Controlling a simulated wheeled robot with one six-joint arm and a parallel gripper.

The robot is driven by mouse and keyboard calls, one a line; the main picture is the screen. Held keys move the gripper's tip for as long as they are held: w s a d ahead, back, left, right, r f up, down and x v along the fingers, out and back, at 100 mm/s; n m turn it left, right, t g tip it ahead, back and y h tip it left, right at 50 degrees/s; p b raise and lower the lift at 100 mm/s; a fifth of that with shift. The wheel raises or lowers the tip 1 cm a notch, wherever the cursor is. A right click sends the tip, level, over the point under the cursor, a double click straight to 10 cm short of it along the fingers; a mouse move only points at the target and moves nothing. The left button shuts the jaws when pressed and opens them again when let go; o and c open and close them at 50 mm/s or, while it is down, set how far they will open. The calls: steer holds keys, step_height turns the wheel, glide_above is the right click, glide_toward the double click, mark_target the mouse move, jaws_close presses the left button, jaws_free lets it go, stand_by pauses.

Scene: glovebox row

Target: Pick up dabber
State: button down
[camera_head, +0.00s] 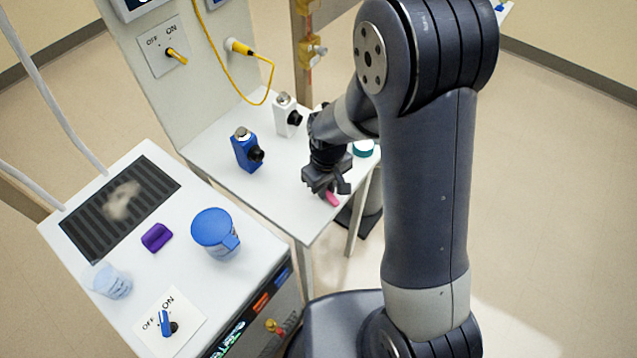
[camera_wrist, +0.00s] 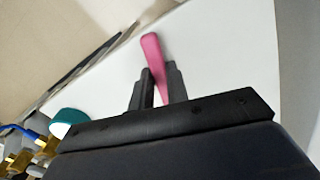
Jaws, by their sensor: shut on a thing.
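The dabber looks like a slim pink stick. In the head view the pink dabber (camera_head: 332,198) shows just below my gripper (camera_head: 326,184), close to the front edge of the white table. In the wrist view the dabber (camera_wrist: 153,55) sticks out past the fingertips of my gripper (camera_wrist: 157,80), with its lower part between the two dark fingers. My gripper is shut on it.
On the white table (camera_head: 222,158) stand a blue device (camera_head: 245,150), a white device (camera_head: 284,118) and a teal-topped item (camera_head: 363,148). A cabinet to the left bears a blue-lidded cup (camera_head: 216,232), a purple block (camera_head: 156,237) and a clear cup (camera_head: 112,282). A yellow cable (camera_head: 268,80) hangs behind.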

step_height(320, 180, up, 10)
stand_by(0.7)
stand_by(0.4)
